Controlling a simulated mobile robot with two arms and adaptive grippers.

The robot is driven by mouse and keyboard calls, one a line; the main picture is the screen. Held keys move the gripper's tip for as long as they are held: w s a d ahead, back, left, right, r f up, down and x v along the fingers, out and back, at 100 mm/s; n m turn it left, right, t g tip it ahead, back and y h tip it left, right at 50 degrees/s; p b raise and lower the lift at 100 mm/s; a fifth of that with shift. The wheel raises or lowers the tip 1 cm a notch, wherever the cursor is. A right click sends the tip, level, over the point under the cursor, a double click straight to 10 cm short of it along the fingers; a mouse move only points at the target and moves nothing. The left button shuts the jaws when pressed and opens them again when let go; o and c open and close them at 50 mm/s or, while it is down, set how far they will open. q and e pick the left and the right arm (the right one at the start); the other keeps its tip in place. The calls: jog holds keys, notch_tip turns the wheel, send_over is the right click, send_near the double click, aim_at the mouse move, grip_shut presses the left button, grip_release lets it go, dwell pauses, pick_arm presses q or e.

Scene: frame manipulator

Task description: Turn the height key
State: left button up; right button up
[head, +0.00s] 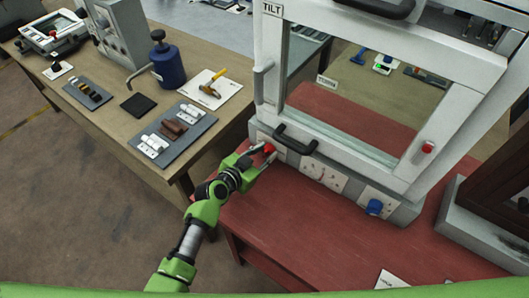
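A white frame device (270,60) with a clear window stands on the red table, with a "TILT" label at its upper left corner. Its base has several white plates. A red key-like knob (269,148) sits at the left plate and a blue knob (375,207) at the right plate. I cannot read which one is marked height. My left gripper (267,151) is at the red knob, its fingers apart on either side of it. I cannot tell whether they touch it. My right gripper is not in view.
A black handle (295,139) sticks out from the frame just right of my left gripper. A wooden bench (100,118) at the left carries a blue bottle (168,66), a hammer (211,88) and trays. A dark-framed object (495,205) stands at the right. The red tabletop's front is mostly clear.

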pick_arm(q)
jog(key=shift+w+a+f+n+h+b, duration=0.15)
jog(key=shift+n+h+b, duration=0.25)
jog(key=shift+n+b, duration=0.55)
jog(key=n+h+b, duration=0.1)
jog(key=b, duration=0.2)
jog(key=n+g+h+b, duration=0.1)
jog(key=b, duration=0.1)
jog(key=n+g+h+b, duration=0.1)
jog(key=n+b, duration=0.1)
jog(key=b, duration=0.1)
jog(key=shift+w+a+f+b, duration=0.1)
jog(key=shift+f+b, duration=0.15)
jog(key=shift+b, duration=0.05)
jog(key=shift+r+n+h+b, duration=0.2)
jog(key=shift+n+h+b, duration=0.2)
jog(key=shift+n+b, duration=0.6)
jog(key=o, duration=1.1)
jog(key=shift+a, duration=0.1)
jog(key=v, duration=1.2)
jog(key=shift+r, duration=0.1)
